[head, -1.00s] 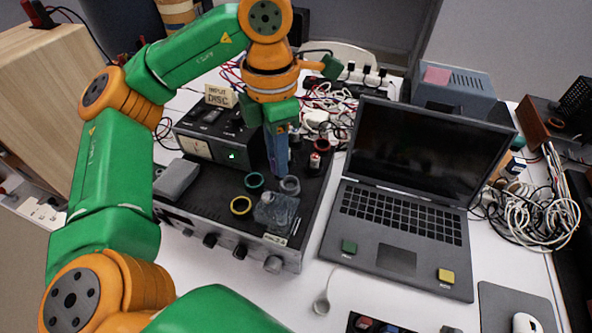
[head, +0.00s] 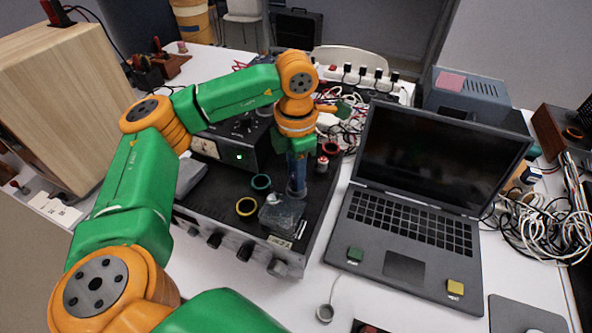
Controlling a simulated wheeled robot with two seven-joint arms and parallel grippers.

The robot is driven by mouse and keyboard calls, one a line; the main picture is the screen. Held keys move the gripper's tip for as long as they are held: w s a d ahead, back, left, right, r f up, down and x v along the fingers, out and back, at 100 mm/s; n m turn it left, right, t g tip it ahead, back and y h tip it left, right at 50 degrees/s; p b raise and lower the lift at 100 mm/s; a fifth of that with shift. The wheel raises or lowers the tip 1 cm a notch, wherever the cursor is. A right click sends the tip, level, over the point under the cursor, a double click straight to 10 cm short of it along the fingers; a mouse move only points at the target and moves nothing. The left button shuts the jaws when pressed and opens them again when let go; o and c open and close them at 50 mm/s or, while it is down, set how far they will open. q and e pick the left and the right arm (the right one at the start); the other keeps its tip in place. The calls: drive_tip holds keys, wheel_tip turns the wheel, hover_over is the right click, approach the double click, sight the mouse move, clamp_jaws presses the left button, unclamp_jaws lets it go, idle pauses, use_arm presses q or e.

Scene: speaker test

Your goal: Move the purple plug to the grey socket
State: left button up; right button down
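My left gripper (head: 297,178) points straight down over the black deck of the speaker unit (head: 218,209). Its dark blue fingers end at the grey socket (head: 298,194), a ring whose rim shows only in part around the fingertips. I cannot tell whether the fingers are open or shut. I cannot make out the purple plug; anything between the fingers is hidden. A teal ring (head: 261,183) and a yellow ring (head: 246,207) lie left of the gripper. A red ring (head: 331,148) lies behind it to the right. My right gripper is not in view.
A clear lumpy item (head: 282,214) sits just in front of the gripper. A small red-topped cylinder (head: 322,164) stands close on its right. An open laptop (head: 418,185) stands on the right. A black meter box (head: 235,142) stands behind left. Cables and a power strip (head: 358,77) lie behind.

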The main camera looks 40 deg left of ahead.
use_arm(q)
drive_tip(key=o, duration=0.5)
drive_tip(key=shift+c, duration=0.2)
drive_tip(key=shift+r, duration=0.2)
wheel_tip(320, 180, up, 12)
drive_tip(key=p, duration=0.3)
drive_tip(key=shift+r, duration=0.25)
